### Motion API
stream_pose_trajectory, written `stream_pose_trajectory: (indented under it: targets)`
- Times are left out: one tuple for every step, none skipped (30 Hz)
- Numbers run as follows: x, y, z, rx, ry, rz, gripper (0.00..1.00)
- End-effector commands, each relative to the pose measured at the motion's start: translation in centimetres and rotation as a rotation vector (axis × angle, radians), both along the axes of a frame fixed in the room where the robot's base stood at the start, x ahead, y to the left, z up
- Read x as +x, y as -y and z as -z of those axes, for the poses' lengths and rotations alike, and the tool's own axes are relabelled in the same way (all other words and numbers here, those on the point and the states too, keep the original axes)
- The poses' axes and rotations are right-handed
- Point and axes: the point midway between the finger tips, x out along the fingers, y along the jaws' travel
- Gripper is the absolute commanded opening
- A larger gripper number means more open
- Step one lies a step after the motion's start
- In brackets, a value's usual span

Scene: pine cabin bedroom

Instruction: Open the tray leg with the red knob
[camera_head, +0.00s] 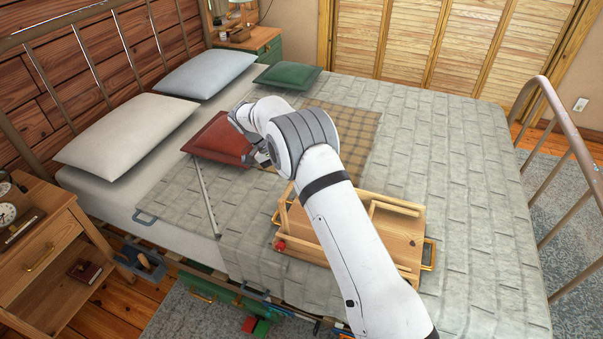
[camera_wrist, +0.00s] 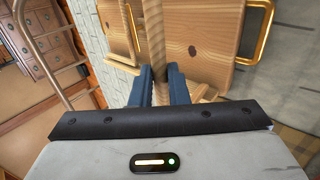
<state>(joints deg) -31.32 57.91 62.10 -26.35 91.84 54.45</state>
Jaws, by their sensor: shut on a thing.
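The light wooden tray (camera_head: 405,255) lies on the bed with its leg frames showing on top, partly covered by my arm. The red knob (camera_head: 280,246) is at its near left corner, beside a wooden leg (camera_head: 287,205). In the wrist view the tray board (camera_wrist: 205,45) lies beyond my gripper (camera_wrist: 160,82), with a brass handle (camera_wrist: 255,28) at its edge. The blue fingers are shut on a wooden bar (camera_wrist: 155,35) that runs up the picture. The red knob does not show there, so I cannot tell which leg this bar belongs to. My fingertips are hidden in the head view.
A red pillow (camera_head: 218,139) and a plaid blanket (camera_head: 358,130) lie near my arm on the bed. A metal footboard (camera_head: 560,110) stands at the right and a nightstand (camera_head: 40,245) at the left. The quilt right of the tray is clear.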

Motion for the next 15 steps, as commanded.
stream_pose_trajectory:
  targets:
    - [-0.3,-0.3,1.5,0.000,-0.015,0.000,0.00]
    - [-0.3,-0.4,1.5,0.000,-0.015,0.001,0.00]
    - [-0.2,-0.6,1.5,0.000,-0.015,0.001,0.00]
    - [-0.2,-0.7,1.6,-0.001,-0.016,0.001,0.00]
    - [-0.2,-0.8,1.6,0.000,-0.016,0.000,0.00]
    - [-0.2,-1.0,1.6,0.000,-0.016,0.000,0.00]
    - [-0.2,-1.1,1.7,0.000,-0.015,0.000,0.00]
    - [-0.2,-1.2,1.7,0.000,-0.016,-0.001,0.00]
    - [-0.2,-1.3,1.7,0.000,-0.015,-0.002,0.00]
    - [-0.2,-1.3,1.7,0.000,-0.016,-0.003,0.00]
    - [-0.2,-1.4,1.7,0.000,-0.016,-0.003,0.00]
    - [-0.3,-1.4,1.7,0.000,-0.017,-0.003,0.00]
    - [-0.3,-1.5,1.7,-0.001,-0.016,-0.004,0.00]
    - [-0.3,-1.5,1.7,-0.001,-0.016,-0.004,0.00]
    - [-0.3,-1.6,1.7,0.000,-0.017,-0.005,0.00]
